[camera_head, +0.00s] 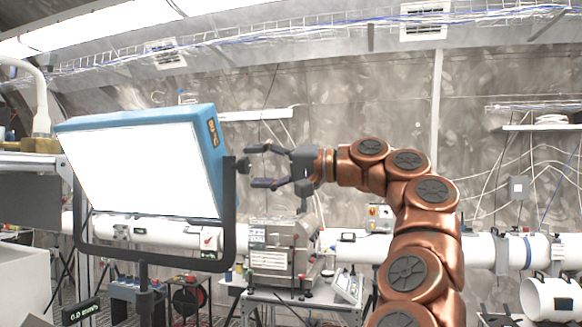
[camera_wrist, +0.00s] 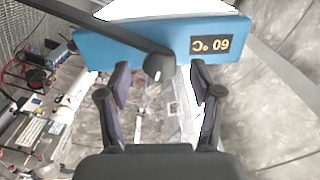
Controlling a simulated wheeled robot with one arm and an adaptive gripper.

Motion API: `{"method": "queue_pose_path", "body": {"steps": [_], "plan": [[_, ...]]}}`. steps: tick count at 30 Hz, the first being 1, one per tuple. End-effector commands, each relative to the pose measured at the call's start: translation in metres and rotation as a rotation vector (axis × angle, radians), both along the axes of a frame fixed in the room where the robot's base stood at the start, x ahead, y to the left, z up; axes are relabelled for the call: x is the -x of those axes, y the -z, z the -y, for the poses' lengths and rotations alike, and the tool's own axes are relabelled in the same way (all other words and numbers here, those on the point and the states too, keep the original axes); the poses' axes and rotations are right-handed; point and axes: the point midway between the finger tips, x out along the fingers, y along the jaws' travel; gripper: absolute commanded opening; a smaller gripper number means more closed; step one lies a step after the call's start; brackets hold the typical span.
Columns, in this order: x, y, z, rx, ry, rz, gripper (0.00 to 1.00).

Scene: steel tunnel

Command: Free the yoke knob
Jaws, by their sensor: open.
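The yoke knob (camera_wrist: 158,67) is a round black knob with a small white mark, at the end of the yoke arm against the blue lamp housing (camera_wrist: 110,45). In the head view the knob (camera_head: 243,165) shows at the right side of the black U-shaped yoke (camera_head: 228,215). The lamp panel (camera_head: 135,165) has a bright white face and is tilted in the yoke. My gripper (camera_head: 254,166) is open; in the wrist view its fingers (camera_wrist: 160,82) stand either side of the knob's line, with the knob just beyond or between the tips. I cannot tell whether they touch it.
The housing side carries a "60 °C" label (camera_wrist: 210,46). A bench with a metal box (camera_head: 283,250) stands below my arm. A white pipe (camera_head: 480,250) runs along the wall. A small display (camera_head: 80,312) is at the lower left.

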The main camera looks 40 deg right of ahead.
Motion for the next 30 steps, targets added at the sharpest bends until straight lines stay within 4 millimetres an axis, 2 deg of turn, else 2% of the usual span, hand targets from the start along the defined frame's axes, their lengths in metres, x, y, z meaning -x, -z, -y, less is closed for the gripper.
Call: {"method": "queue_pose_path", "body": {"steps": [4, 12, 30], "plan": [[0.017, 0.000, 0.011, 0.001, 0.001, 0.000, 0.65], [0.038, 0.001, 0.025, 0.001, 0.005, -0.004, 0.65], [0.069, 0.001, 0.043, 0.000, 0.004, -0.003, 0.65]]}}
